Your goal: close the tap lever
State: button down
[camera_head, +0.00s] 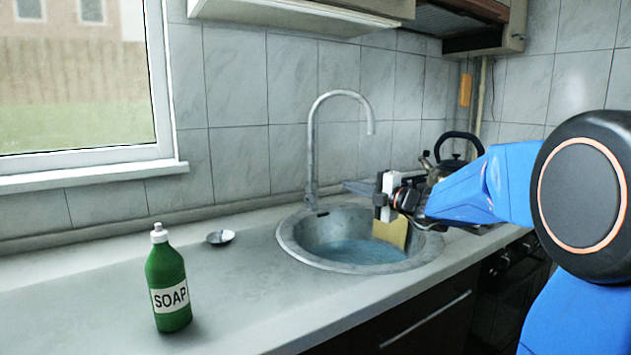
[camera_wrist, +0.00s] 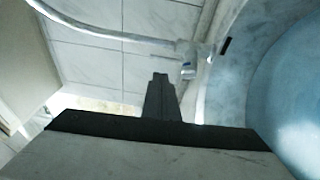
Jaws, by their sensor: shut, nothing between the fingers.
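The grey metal tap (camera_head: 312,150) rises at the back rim of the round sink, and its spout curves over to the right. In the wrist view the tap (camera_wrist: 110,32) runs across the top. A short pale piece at its base (camera_wrist: 188,70) looks like the lever; I cannot tell how far it is turned. In the head view I cannot make out the lever. My gripper (camera_head: 379,198) is above the right part of the sink, right of the tap. In the wrist view its fingers (camera_wrist: 160,78) are shut and empty, apart from the tap.
A dark kettle (camera_head: 457,160) stands behind my arm. A green soap bottle (camera_head: 168,285) and small dish (camera_head: 221,238) are on the left counter, otherwise clear.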

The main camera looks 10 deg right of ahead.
send_near(311, 179)
jog(key=r+x, duration=0.1)
jog(key=x, duration=0.5)
jog(key=shift+w+r, duration=0.25)
jog(key=shift+r, duration=0.05)
jog(key=shift+w+r, duration=0.2)
jog(key=shift+w, duration=0.25)
dwell(0.4)
